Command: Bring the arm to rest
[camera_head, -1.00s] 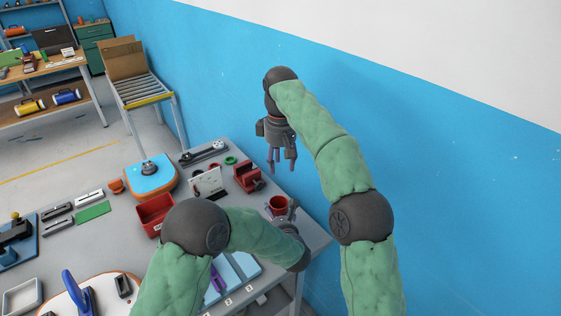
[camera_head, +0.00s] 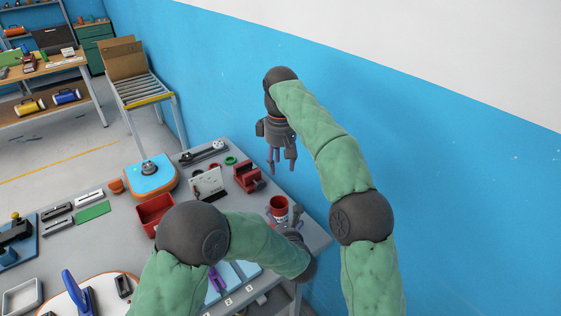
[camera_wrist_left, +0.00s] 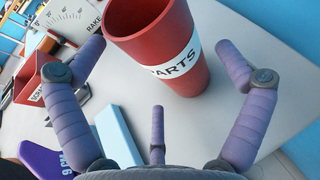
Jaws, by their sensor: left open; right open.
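My left gripper (camera_head: 296,218) is the lower one in the head view, at the right end of the grey workbench and partly hidden by its own wrist. In the left wrist view its fingers (camera_wrist_left: 160,85) are open and empty. A red cup (camera_wrist_left: 165,40) with a white band reading "PARTS" stands just beyond the fingers; it also shows in the head view (camera_head: 278,205), upright on the bench beside the gripper. My right gripper (camera_head: 281,163) hangs in the air above the bench's back edge near the blue wall, fingers down, open and empty.
Light-blue pieces (camera_wrist_left: 118,137) and a purple tool (camera_wrist_left: 42,160) lie near the left gripper. The blue wall (camera_head: 450,200) closes the right side.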

